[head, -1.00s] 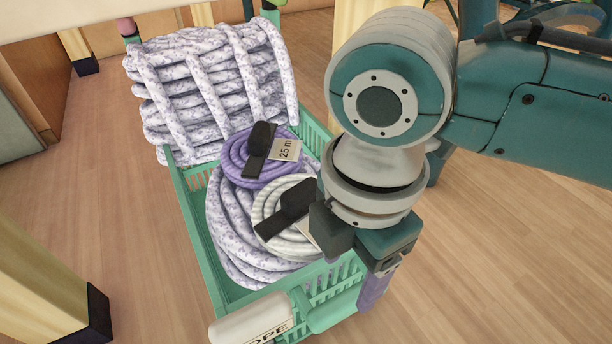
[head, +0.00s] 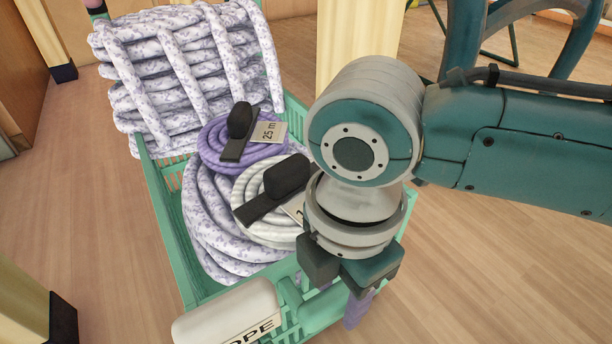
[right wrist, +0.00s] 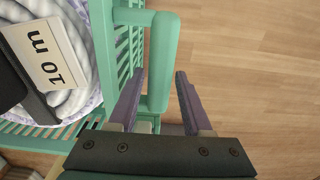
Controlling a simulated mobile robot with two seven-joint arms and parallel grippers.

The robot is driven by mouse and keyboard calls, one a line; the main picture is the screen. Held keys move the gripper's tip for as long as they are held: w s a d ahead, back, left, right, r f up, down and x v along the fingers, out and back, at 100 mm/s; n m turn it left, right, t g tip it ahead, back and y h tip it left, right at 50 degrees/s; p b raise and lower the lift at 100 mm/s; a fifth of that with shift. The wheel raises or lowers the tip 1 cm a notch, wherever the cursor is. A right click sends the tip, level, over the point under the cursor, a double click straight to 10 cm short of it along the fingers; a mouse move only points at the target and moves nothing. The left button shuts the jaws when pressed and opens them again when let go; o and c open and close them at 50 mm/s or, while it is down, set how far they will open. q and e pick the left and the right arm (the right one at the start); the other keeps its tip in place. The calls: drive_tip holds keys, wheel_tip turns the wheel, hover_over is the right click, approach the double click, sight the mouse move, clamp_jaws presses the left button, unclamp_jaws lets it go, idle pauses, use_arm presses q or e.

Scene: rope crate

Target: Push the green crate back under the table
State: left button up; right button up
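The green crate (head: 163,222) stands on the wooden floor, filled with coiled rope. A tall lavender-flecked rope bundle (head: 185,75) is at its far end, with a purple coil and a white coil nearer me. A pale label reading "OPE" (head: 228,312) and a green handle (head: 318,303) are on its near side. My right gripper (head: 354,318) is low at the handle. In the right wrist view its two purple fingers (right wrist: 160,78) are spread with the handle bar (right wrist: 163,60) between them, a small gap showing at the right finger. My left gripper is out of view.
A cream table leg with a dark foot (head: 62,318) stands left of the crate. Another leg (head: 62,72) is at the far left, and one (head: 350,45) stands beyond the crate's right side. Open floor (head: 500,270) lies to the right.

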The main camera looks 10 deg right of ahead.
clamp_jaws()
idle(1.1)
